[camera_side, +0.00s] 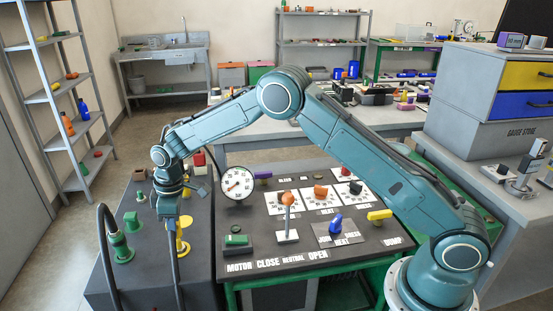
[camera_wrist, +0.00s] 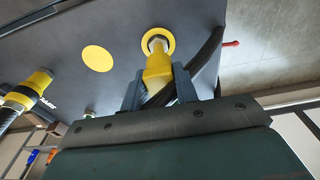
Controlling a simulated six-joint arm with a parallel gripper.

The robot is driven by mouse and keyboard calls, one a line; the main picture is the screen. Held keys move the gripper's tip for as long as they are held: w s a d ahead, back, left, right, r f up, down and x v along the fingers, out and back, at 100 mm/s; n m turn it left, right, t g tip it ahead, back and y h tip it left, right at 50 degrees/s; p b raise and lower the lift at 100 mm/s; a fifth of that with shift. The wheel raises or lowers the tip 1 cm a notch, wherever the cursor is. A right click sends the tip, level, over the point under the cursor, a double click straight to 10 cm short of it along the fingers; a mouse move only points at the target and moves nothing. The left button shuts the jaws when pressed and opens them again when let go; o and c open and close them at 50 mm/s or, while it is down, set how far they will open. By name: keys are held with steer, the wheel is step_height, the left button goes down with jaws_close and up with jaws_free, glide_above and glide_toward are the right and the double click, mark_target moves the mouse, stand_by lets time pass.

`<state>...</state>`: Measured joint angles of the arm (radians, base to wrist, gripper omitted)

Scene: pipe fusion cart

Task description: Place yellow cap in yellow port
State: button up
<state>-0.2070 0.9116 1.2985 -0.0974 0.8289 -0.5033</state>
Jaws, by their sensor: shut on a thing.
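My gripper (camera_wrist: 160,92) is shut on a yellow tapered piece, which I take to be the yellow cap (camera_wrist: 158,69). In the wrist view a metal fitting (camera_wrist: 158,43) inside a yellow ring (camera_wrist: 169,36) is directly beyond the cap. The cap and fitting overlap in this view, and I cannot tell whether they are joined. A flat yellow disc (camera_wrist: 97,58) is to the left. In the side view my gripper (camera_side: 168,207) points down over the dark left cart, close to a yellow fitting (camera_side: 186,221). The cap is not clear there.
A dark hose (camera_wrist: 206,58) curves right beside the fingers. Another yellow fitting (camera_wrist: 27,94) with a hose lies left in the wrist view. Green fittings (camera_side: 119,243) stand on the cart's left. A gauge (camera_side: 236,184) and the control panel (camera_side: 263,218) are to the right.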

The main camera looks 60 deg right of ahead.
steer(key=shift+f, duration=0.1)
steer(key=shift+f, duration=2)
steer(key=shift+f, duration=0.1)
steer(key=o, duration=0.9)
steer(key=shift+o, duration=0.2)
steer(key=r, duration=0.8)
steer(key=s+d+r, duration=0.1)
steer(key=r, duration=0.3)
steer(key=shift+r, duration=0.1)
